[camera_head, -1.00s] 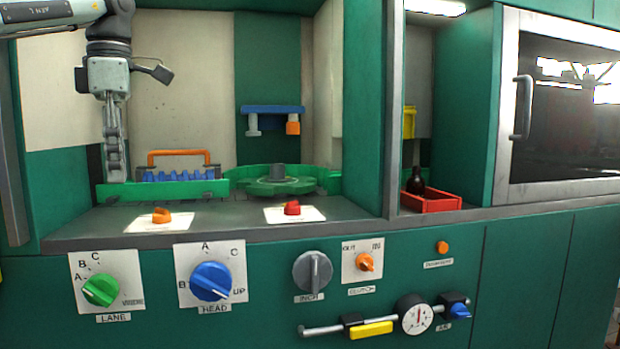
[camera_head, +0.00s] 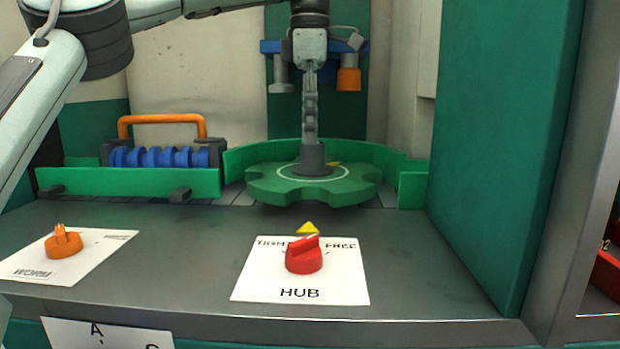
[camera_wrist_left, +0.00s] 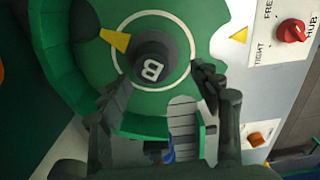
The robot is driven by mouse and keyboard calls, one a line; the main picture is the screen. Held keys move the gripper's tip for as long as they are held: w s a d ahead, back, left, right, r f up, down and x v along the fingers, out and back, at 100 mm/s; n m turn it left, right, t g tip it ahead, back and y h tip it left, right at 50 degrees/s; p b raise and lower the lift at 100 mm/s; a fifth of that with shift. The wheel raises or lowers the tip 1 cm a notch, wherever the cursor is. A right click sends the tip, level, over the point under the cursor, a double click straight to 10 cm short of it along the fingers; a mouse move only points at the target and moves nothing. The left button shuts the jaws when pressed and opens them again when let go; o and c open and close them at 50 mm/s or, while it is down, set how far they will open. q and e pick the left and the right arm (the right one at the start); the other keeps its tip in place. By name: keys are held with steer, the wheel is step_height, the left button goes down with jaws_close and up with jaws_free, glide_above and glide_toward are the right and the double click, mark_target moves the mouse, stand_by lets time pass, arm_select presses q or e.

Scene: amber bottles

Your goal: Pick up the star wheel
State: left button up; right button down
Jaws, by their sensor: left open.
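The green star wheel (camera_head: 270,188) has a notched rim, a pale ring and a dark grey hub (camera_head: 313,160). It lies flat inside a curved green guide at the back of the work surface. My left gripper (camera_head: 310,135) points down directly over the hub, its fingers seen edge-on. In the left wrist view its open fingers (camera_wrist_left: 163,86) show below the hub (camera_wrist_left: 153,62), which is marked "B". The star wheel (camera_wrist_left: 100,75) fills the upper middle there. I cannot tell whether the fingers touch the hub. My right gripper is not in view.
A red HUB knob (camera_head: 304,256) stands in front, on a label reading TIGHT and FREE. An orange knob (camera_head: 63,243) is at the left. A blue roller unit with an orange handle (camera_head: 160,120) is behind. A blue bracket (camera_head: 270,46) hangs behind my gripper. A green wall (camera_head: 500,140) bounds the right.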

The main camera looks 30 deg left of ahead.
mark_target(313, 148)
arm_select(q)
steer(key=f, duration=0.2)
steer(key=w+f, duration=0.1)
steer(key=shift+w+f, duration=0.15)
steer(key=shift+f, duration=0.25)
steer(key=shift+s+f, duration=0.2)
steer(key=shift+f, duration=0.15)
steer(key=shift+w, duration=0.1)
steer(key=c, duration=1.4)
jaws_close()
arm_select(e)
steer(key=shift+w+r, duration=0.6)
arm_select(q)
steer(key=shift+r, duration=0.15)
